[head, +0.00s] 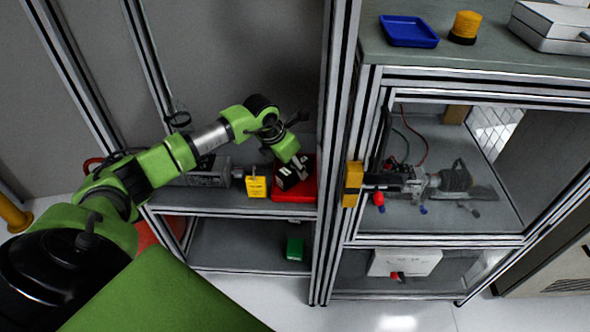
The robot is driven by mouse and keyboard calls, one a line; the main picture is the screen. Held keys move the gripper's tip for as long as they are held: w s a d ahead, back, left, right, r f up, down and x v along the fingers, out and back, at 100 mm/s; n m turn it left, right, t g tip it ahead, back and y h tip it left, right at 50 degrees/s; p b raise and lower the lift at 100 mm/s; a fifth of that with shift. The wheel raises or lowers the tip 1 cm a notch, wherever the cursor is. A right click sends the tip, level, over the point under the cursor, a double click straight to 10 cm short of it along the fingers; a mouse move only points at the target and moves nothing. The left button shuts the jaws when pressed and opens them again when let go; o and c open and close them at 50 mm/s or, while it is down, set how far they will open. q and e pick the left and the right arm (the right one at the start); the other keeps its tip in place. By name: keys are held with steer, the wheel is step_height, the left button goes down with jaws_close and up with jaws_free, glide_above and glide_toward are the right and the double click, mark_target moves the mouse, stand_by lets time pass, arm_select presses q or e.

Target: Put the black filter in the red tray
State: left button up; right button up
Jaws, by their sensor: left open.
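The red tray (309,189) lies on the middle shelf, left of the aluminium upright. My left gripper (294,175) reaches down over the tray and is open. Dark shapes at its end cover part of the tray. I cannot tell whether the black filter is among these shapes or whether they are only the fingers. No other black filter can be made out clearly. My right gripper is not in view.
A yellow block (256,186) stands just left of the tray. A green block (295,248) is on the lower shelf. A blue tray (408,31) and a yellow cylinder (465,26) stand on the right counter. Aluminium uprights border the shelf.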

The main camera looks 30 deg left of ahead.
arm_select(q)
steer(key=b+v, duration=0.2)
steer(key=v, duration=0.7)
steer(key=shift+s+r, duration=0.1)
steer(key=shift+r, duration=0.15)
steer(key=shift+s+r, duration=0.15)
steer(key=shift+r, duration=0.2)
